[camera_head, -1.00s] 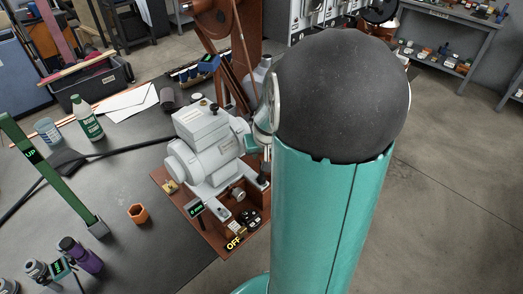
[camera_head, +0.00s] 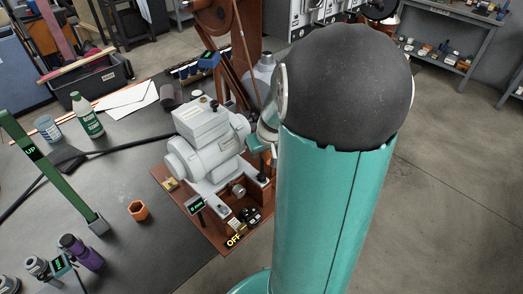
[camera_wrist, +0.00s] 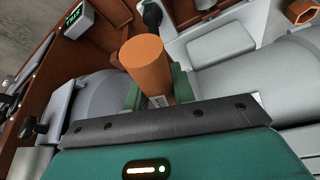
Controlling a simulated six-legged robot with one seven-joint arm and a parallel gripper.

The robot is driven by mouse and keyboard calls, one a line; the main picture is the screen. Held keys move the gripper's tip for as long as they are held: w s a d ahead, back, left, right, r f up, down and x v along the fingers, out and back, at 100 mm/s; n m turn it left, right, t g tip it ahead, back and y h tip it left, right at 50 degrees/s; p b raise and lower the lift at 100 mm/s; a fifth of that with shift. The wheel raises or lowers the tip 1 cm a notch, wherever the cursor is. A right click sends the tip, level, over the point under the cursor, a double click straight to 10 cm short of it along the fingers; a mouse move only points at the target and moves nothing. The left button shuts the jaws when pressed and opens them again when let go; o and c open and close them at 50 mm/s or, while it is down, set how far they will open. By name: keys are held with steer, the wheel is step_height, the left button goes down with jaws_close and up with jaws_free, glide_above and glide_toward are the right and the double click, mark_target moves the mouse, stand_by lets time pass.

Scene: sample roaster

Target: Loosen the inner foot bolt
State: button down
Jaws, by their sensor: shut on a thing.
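A grey motor (camera_head: 205,150) sits on a brown base (camera_head: 170,205) at the middle of the bench. My gripper (camera_wrist: 158,90) has its green fingers closed on an orange cylinder (camera_wrist: 146,58), which looks like a tool handle. The cylinder's lower end is hidden by the gripper body. The motor's grey housing (camera_wrist: 230,65) shows behind and beside the fingers in the wrist view. In the head view my arm covers most of the gripper, at the motor's right side. I cannot make out the inner foot bolt in either view.
An "OFF" label (camera_head: 235,241) and a small green display (camera_head: 196,205) sit at the base's front. An orange hex ring (camera_head: 138,211), a green bottle (camera_head: 87,117) and a green post marked "UP" (camera_head: 50,170) stand to the left. A black cable crosses the bench.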

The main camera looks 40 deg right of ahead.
steer(key=shift+n, duration=0.7)
steer(key=shift+y, duration=0.3)
steer(key=n+y, duration=0.1)
steer(key=n, duration=0.3)
steer(key=shift+a, duration=0.1)
steer(key=shift+n+y, duration=0.5)
steer(key=shift+n, duration=0.3)
steer(key=shift+a+n+y, duration=0.1)
steer(key=shift+n+y, duration=0.3)
steer(key=shift+n, duration=0.7)
